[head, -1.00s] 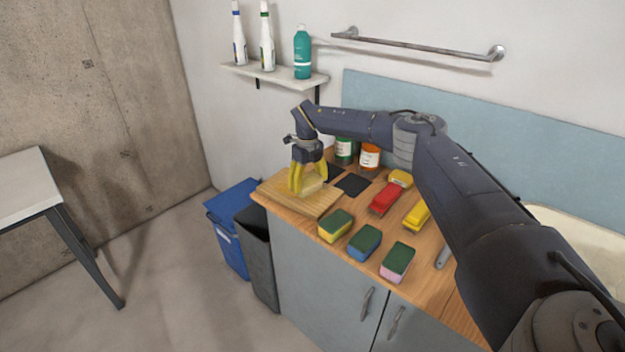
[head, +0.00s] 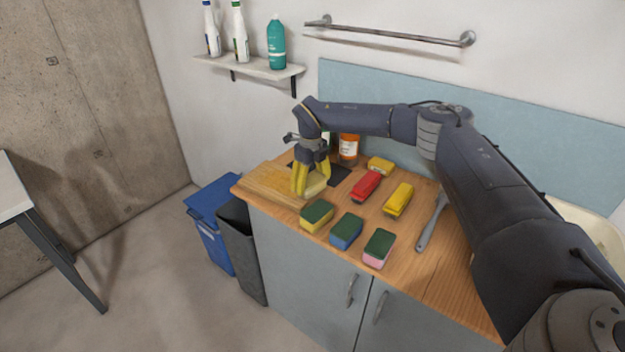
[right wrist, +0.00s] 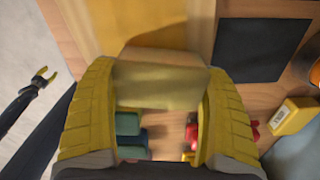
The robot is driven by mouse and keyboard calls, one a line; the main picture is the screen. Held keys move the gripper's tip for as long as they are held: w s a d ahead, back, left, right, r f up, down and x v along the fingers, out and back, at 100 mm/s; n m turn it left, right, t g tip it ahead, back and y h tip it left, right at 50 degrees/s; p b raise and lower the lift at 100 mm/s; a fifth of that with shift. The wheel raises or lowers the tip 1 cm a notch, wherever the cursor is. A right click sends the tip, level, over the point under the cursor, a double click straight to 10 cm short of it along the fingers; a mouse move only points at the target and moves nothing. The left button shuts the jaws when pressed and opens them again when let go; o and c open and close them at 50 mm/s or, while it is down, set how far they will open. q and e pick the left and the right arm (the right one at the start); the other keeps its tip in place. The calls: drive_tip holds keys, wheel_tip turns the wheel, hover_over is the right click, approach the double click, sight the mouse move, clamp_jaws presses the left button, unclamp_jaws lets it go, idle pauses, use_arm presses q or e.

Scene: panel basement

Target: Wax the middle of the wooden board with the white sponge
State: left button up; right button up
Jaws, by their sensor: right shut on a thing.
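The wooden board (head: 262,184) lies at the counter's left end and fills the top of the right wrist view (right wrist: 135,20). My right gripper (head: 311,190) has yellow fingers shut on a pale, cream-coloured sponge (head: 317,187), at the board's right edge in the head view. The blurred sponge spans between both fingers in the right wrist view (right wrist: 160,85). Whether it touches the board is unclear. My left gripper (right wrist: 43,77) shows small at the left of the right wrist view, its yellow tips apart; it is outside the head view.
Yellow (head: 317,217), blue (head: 346,232) and pink (head: 379,249) sponges with green tops line the counter's front. Red (head: 366,186) and yellow (head: 398,200) brushes lie behind. A dark square (head: 337,174), an orange-labelled jar (head: 348,148) and a grey-handled tool (head: 432,222) are nearby.

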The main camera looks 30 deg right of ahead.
sight(311, 179)
drive_tip(key=shift+r, duration=4)
drive_tip(key=shift+a, duration=0.1)
